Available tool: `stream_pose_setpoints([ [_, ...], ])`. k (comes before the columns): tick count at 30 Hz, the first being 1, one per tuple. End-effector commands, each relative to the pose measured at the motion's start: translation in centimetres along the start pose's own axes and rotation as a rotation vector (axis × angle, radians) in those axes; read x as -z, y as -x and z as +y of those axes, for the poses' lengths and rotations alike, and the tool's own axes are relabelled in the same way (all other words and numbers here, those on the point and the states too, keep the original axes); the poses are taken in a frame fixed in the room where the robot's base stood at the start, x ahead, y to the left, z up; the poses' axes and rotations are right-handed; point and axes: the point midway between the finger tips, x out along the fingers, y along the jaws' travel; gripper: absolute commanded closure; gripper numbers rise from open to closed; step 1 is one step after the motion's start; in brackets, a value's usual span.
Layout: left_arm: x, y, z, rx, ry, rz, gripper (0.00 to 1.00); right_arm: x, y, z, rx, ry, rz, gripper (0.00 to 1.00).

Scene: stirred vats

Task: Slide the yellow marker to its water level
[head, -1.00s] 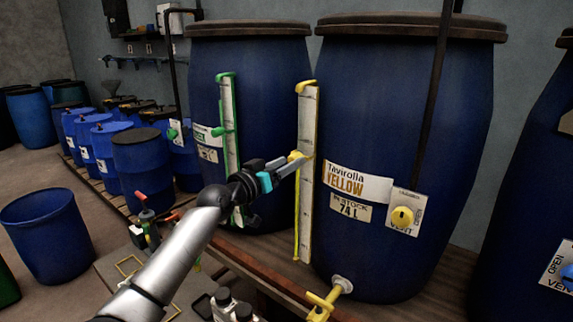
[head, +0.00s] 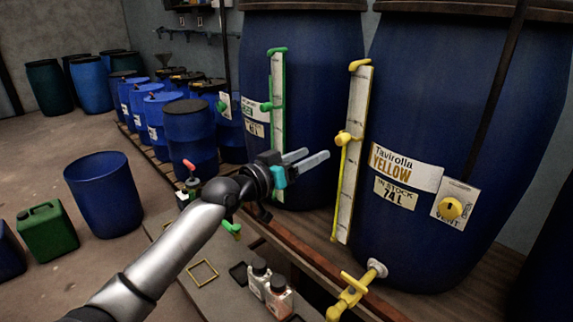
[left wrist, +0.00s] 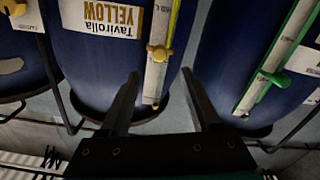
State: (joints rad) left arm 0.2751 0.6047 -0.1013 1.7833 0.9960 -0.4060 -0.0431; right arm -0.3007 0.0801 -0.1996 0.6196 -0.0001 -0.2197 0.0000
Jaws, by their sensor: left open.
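The yellow marker (head: 343,138) is a knob on the white upright scale (head: 354,165) on the front of the large blue vat (head: 430,120) labelled Tavirolla YELLOW, 74 L. It sits somewhat above the scale's middle. The marker also shows in the left wrist view (left wrist: 159,53), where the vat appears upside down. My left gripper (head: 312,157) is open and empty, to the left of the marker and slightly lower, apart from it. Its fingertips also show in the left wrist view (left wrist: 160,76). The water level cannot be made out. My right gripper is not in view.
A second vat (head: 315,60) with a green marker (head: 268,106) stands to the left. A yellow tap (head: 350,290) sticks out low on the yellow vat. A yellow vent knob (head: 451,208) is at right. Bottles (head: 278,298) stand on a low surface below my arm.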

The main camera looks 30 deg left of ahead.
Motion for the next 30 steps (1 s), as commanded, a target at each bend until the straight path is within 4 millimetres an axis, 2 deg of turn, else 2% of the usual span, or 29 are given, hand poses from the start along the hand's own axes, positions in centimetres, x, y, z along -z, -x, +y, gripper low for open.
stream_pose_setpoints([
  [6,-0.1,3.3,0.0,0.0,-0.003,-0.002,0.36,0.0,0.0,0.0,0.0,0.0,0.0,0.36],
  [12,-0.1,5.4,0.0,0.001,-0.001,-0.001,0.36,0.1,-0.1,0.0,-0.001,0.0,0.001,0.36],
  [19,0.0,6.4,0.0,0.0,0.0,0.0,0.36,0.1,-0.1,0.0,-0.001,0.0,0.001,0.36],
  [30,0.1,6.4,0.0,-0.001,0.0,0.001,0.36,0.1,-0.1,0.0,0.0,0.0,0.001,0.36],
])
